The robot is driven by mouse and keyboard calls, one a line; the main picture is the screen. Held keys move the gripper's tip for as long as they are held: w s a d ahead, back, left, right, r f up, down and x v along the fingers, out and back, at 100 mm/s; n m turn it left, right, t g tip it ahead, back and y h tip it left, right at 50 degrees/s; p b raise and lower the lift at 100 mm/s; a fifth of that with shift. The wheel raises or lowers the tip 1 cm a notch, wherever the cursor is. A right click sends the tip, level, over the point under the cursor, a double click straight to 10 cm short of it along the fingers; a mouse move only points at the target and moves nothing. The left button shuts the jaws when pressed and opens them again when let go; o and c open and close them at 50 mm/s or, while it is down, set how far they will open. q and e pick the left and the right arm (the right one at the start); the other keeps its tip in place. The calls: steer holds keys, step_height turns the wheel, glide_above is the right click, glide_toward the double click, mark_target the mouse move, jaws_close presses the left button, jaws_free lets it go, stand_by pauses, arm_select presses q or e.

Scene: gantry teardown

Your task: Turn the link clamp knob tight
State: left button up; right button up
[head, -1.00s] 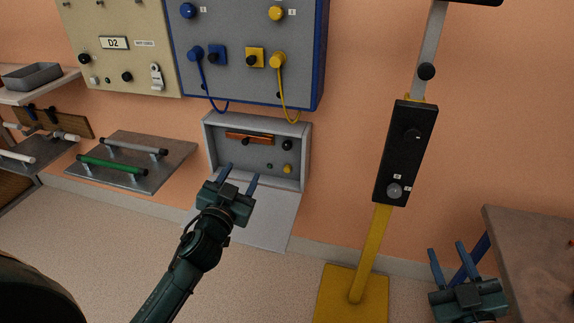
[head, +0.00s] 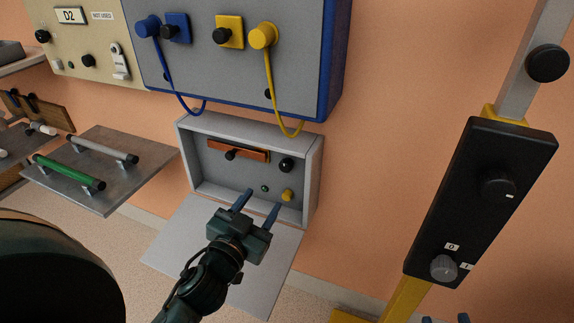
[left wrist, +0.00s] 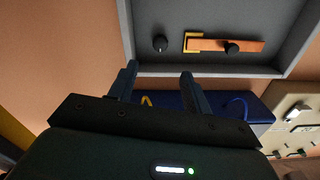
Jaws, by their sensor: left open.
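An open grey wall box (head: 312,170) holds a copper-coloured link bar (head: 252,153) with a black knob (head: 231,154) near its left end. A second black knob (head: 286,165) sits on the panel to its right. I cannot tell for sure which is the link clamp knob. In the left wrist view the bar (left wrist: 208,44), its knob (left wrist: 232,48) and the other knob (left wrist: 160,43) appear turned over, beyond the fingers. My left gripper (head: 257,205) is open and empty, in front of the box's lower part. My right gripper (head: 445,319) shows only two separated fingertips at the bottom edge.
The box's lowered flap (head: 215,240) lies below my left gripper. Blue (head: 178,80) and yellow (head: 272,90) cables hang from the cabinet above. A black control box on a yellow post (head: 480,200) stands right. A shelf with a green-handled bar (head: 68,172) is left.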

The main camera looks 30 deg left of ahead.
mark_target(284, 168)
arm_select(q)
steer(key=w, duration=0.7)
steer(key=w+b, duration=0.1)
steer(key=w, duration=0.3)
steer(key=shift+w+a, duration=0.1)
steer(key=shift+a, duration=0.25)
steer(key=shift+w, duration=0.5)
arm_select(e)
steer(key=shift+s+a+n+t+y, duration=0.2)
steer(key=shift+a+n+t+y, duration=0.1)
steer(key=shift+y, duration=0.2)
arm_select(q)
steer(key=shift+c, duration=0.6)
steer(key=c, duration=0.9)
